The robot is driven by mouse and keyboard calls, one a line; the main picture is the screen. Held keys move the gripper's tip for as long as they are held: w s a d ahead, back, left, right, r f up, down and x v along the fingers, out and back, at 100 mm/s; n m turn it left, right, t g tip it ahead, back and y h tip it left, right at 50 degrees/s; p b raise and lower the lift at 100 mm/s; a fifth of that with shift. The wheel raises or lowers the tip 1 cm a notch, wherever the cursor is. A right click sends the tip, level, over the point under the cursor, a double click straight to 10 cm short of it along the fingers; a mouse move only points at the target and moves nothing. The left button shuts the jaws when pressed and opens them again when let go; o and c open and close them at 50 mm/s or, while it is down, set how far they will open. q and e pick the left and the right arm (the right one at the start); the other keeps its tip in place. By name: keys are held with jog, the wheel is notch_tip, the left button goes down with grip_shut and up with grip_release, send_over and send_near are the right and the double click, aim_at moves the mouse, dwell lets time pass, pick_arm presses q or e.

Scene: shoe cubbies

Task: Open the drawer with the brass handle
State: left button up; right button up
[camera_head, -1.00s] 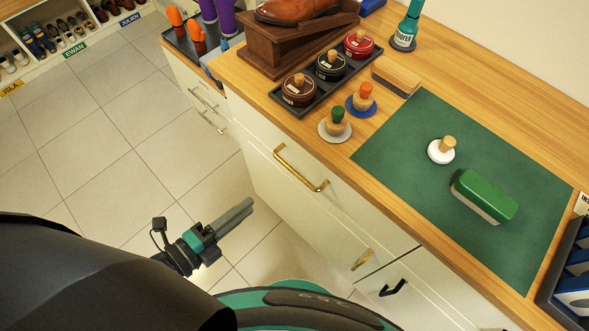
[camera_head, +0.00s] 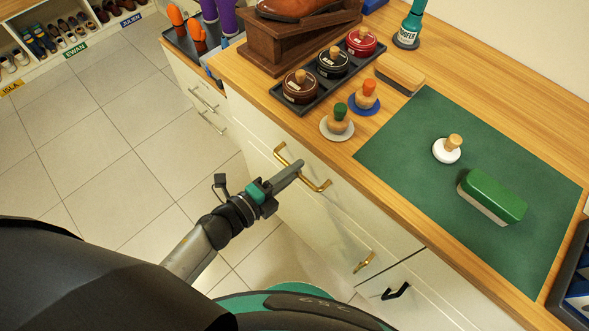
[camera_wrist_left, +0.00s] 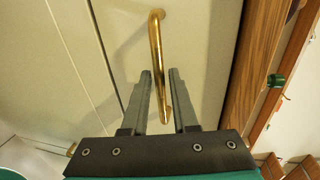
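The long brass handle (camera_head: 318,185) is on the upper white drawer front (camera_head: 375,225) below the wooden counter. The drawer is closed. My left gripper (camera_head: 299,165) reaches in from the left, with its fingertips overlapping the middle of this handle. In the left wrist view, the brass handle (camera_wrist_left: 155,45) runs between the two grey fingers (camera_wrist_left: 160,76), which are apart; it looks not gripped, and contact cannot be told. A second, smaller brass handle (camera_head: 364,262) sits lower on the cabinet. My right gripper is not in view.
A black handle (camera_head: 396,291) is on the neighbouring front. Tiled floor (camera_head: 90,150) is free at left.

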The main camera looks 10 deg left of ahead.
pick_arm(q)
jog(key=shift+w+d+f, duration=0.1)
jog(key=shift+w+d, duration=0.1)
jog(key=shift+w, duration=0.15)
grip_shut()
dwell(1.3)
